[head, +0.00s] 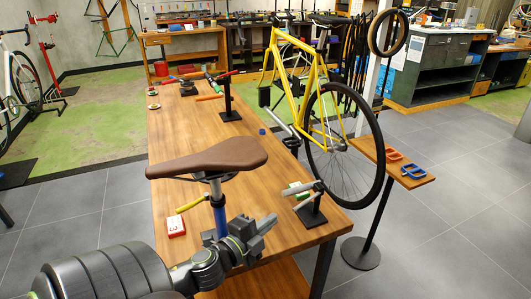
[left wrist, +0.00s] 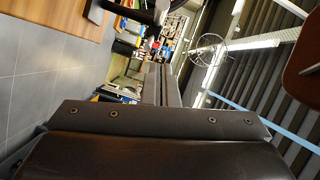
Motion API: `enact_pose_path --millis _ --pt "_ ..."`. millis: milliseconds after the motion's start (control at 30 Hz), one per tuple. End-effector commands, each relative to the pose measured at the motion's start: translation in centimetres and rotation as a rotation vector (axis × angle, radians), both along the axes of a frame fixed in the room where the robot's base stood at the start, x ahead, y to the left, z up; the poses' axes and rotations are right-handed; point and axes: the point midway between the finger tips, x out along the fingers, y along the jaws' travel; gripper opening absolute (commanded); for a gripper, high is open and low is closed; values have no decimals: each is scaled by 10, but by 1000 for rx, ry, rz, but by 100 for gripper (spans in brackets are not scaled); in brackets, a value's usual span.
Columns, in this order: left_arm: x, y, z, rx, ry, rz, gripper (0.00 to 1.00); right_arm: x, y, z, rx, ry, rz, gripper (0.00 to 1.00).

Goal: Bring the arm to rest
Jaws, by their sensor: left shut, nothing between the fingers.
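My left gripper (head: 262,226) is in the lower middle of the head view, at the end of my dark arm. It is shut and empty, held in front of the table's near end. The brown saddle (head: 210,157) on its post stands just behind and above it. In the left wrist view the dark gripper body (left wrist: 160,125) fills the lower part, and the saddle's brown edge may be what shows at the far right. My right gripper does not show in either view.
A long wooden table (head: 185,128) carries a red-and-white box (head: 176,226), a small black stand (head: 310,212) and tools farther back. A yellow bicycle (head: 318,100) stands along its right side. A small shelf (head: 368,150) on a post holds orange and blue items. Grey floor is clear at right.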

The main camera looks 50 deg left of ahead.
Motion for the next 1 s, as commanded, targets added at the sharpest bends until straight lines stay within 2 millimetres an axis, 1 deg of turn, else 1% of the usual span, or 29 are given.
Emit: enact_pose_path --millis 100,200,800,933,1000 --pt "-6 1 0 1 1 -1 0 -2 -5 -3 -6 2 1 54" --pt "-7 1 1 -1 -1 -2 0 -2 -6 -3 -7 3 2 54" --pt "-8 1 1 -4 -1 1 0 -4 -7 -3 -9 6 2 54" --pt "-12 5 -3 -62 14 63 0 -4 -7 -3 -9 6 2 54" --pt "-18 11 -10 -136 39 141 0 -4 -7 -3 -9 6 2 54"
